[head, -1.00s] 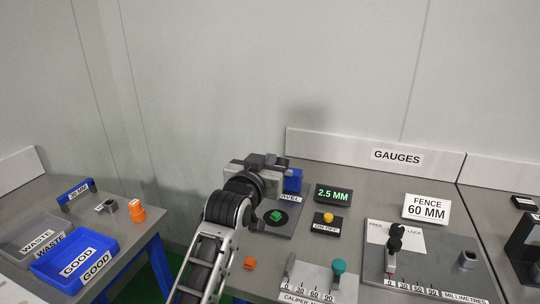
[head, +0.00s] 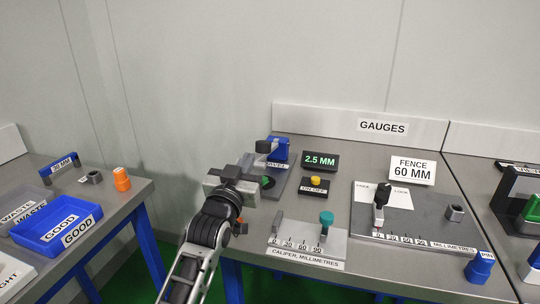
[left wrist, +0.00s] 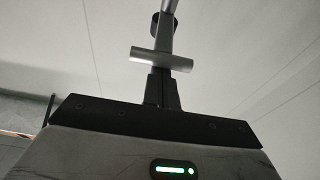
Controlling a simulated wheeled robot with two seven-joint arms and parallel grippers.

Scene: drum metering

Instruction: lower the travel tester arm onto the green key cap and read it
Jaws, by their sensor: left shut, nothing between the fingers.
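The travel tester has a blue block (head: 279,150) at the back of a grey plate, with a raised arm ending in a dark pad (head: 263,146). The green key cap (head: 268,182) sits on a dark round pad below it, partly hidden by my left gripper (head: 248,168). The display (head: 320,161) reads 2.5 MM. My left gripper is shut and empty, just left of the tester. In the left wrist view its shut fingers (left wrist: 162,78) point at a grey crossbar (left wrist: 162,60) on a bar with a dark end. I cannot tell whether they touch. My right gripper is not in view.
A yellow ON-OFF button (head: 315,181) stands right of the tester. In front are a caliper (head: 306,246) with a teal knob and a small orange piece beside my arm. The fence gauge (head: 408,224) is to the right. A blue GOOD tray (head: 57,228) stands on the left table.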

